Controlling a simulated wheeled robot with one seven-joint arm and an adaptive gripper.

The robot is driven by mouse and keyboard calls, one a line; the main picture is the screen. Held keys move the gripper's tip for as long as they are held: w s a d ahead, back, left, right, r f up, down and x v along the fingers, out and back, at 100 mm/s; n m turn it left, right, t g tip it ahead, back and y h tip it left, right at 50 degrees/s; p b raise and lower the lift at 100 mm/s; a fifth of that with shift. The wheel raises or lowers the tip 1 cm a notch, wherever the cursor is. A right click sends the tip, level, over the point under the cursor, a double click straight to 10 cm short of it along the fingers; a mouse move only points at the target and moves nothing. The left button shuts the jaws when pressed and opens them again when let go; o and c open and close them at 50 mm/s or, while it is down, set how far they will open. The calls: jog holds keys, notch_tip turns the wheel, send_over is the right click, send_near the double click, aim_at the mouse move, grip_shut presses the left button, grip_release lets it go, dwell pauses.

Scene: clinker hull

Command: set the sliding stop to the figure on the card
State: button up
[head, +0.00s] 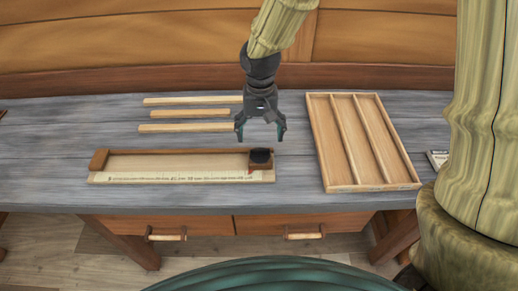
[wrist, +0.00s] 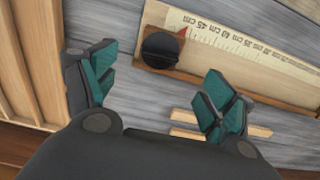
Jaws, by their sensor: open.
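The wooden measuring board (head: 180,163) lies along the front of the bench, with a pale printed scale (head: 160,177) on its near edge. The sliding stop (head: 260,156), with a black round knob and a red pointer, sits near its right end. In the wrist view the stop (wrist: 160,48) has its pointer (wrist: 183,32) near the 45 cm end of the scale (wrist: 235,42). My gripper (head: 260,134) is open and empty, behind and above the stop, apart from it. A small card (head: 437,159) lies at the right, partly hidden by my body; its figure is unreadable.
Several wooden strips (head: 185,128) lie behind the board. A wooden tray (head: 317,150) with three long compartments stands right of the board. A wooden block (head: 99,159) is at the board's left end. Bench space at the left is clear.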

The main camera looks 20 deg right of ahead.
aim_at(260, 150)
jog(key=shift+s+f, duration=0.15)
jog(key=shift+f, duration=0.3)
jog(key=shift+f+p, duration=1)
jog(key=shift+f, duration=3.4)
jog(key=shift+c, duration=0.4)
